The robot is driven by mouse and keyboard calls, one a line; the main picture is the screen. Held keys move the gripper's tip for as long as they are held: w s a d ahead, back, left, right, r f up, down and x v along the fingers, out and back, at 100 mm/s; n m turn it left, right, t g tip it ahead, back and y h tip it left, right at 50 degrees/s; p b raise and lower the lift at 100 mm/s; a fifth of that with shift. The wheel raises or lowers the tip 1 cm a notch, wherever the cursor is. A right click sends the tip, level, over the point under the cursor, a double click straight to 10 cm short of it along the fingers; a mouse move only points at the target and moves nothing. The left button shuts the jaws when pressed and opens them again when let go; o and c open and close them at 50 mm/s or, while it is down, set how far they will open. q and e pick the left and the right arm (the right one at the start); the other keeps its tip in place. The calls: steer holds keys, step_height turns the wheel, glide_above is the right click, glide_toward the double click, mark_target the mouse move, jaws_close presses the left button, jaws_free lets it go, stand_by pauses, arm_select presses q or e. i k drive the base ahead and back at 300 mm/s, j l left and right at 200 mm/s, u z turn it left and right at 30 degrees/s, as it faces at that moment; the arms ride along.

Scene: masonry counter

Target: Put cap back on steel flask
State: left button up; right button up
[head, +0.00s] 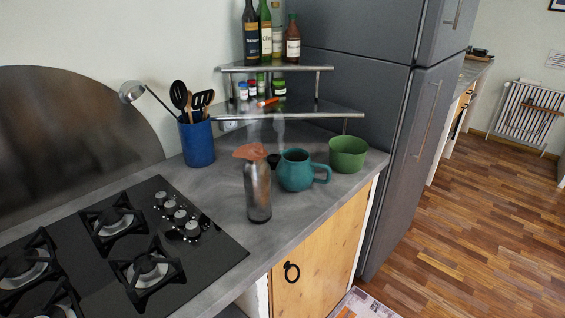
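A steel flask (258,194) stands upright on the grey counter, between the gas hob and a teal jug. A copper-coloured, flared piece (250,152) sits on its top; I cannot tell whether this is the cap or part of the flask. A small dark object (273,160) shows just right of the flask's top, against the jug's left side; I cannot tell what it is or whether it touches either. Neither of my grippers is in view.
The teal jug (296,171) and a green bowl (348,154) stand right of the flask. A blue utensil holder (197,143) is behind left. The black hob (125,250) fills the front left. A corner shelf (290,116) holds jars; bottles stand above.

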mark_target(257, 174)
steer(key=l, duration=0.65)
steer(key=i+l, duration=0.1)
steer(key=l, duration=0.55)
steer(key=l+z, duration=0.1)
steer(key=l, duration=0.55)
